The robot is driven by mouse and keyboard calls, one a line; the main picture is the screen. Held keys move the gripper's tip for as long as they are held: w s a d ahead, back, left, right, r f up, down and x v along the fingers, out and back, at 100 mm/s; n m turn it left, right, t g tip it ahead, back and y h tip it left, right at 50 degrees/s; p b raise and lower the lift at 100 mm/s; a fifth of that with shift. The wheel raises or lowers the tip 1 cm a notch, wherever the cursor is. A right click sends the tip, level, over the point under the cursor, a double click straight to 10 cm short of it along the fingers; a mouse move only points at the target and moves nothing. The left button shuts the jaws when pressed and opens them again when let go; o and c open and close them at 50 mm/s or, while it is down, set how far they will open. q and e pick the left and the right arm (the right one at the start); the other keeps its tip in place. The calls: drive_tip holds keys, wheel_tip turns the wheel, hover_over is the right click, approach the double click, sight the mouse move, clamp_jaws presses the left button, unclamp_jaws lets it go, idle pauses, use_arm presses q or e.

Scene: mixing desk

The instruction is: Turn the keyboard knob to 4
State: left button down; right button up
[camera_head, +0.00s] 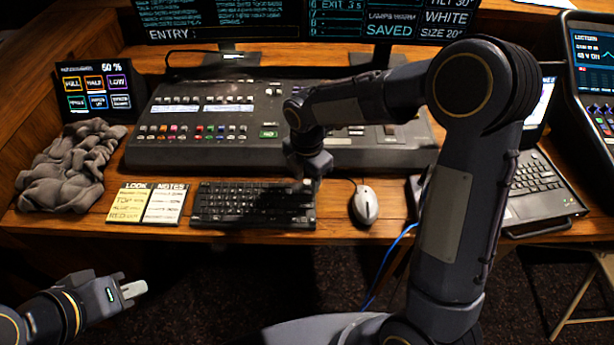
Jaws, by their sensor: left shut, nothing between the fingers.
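The black keyboard (240,204) lies on the wooden desk in front of the mixing console. I cannot make out its knob or any number on it; the keyboard's upper right corner is partly hidden by my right gripper. My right gripper (311,182) points down at the right end of the keyboard, and whether it touches it cannot be told. Its fingers are dark and too small to read as open or shut. My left gripper (133,290) is shut and empty, low on the left, in front of the desk edge and away from the keyboard.
The mixing console (200,154) stands behind the keyboard. A mouse (365,205) lies right of it, note cards (146,204) left, and a grey cloth (70,170) farther left. A laptop (535,183) is at the right. A blue cable (388,262) hangs off the front edge.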

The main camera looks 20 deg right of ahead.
drive_tip(key=shift+c, duration=0.4)
clamp_jaws()
drive_tip(key=shift+m, duration=0.3)
drive_tip(key=m, duration=0.4)
drive_tip(key=shift+m+b, duration=0.3)
drive_tip(key=m, duration=0.5)
drive_tip(key=shift+m, duration=0.3)
drive_tip(key=m+b, duration=0.1)
drive_tip(key=m, duration=1.1)
drive_tip(key=shift+m, duration=0.4)
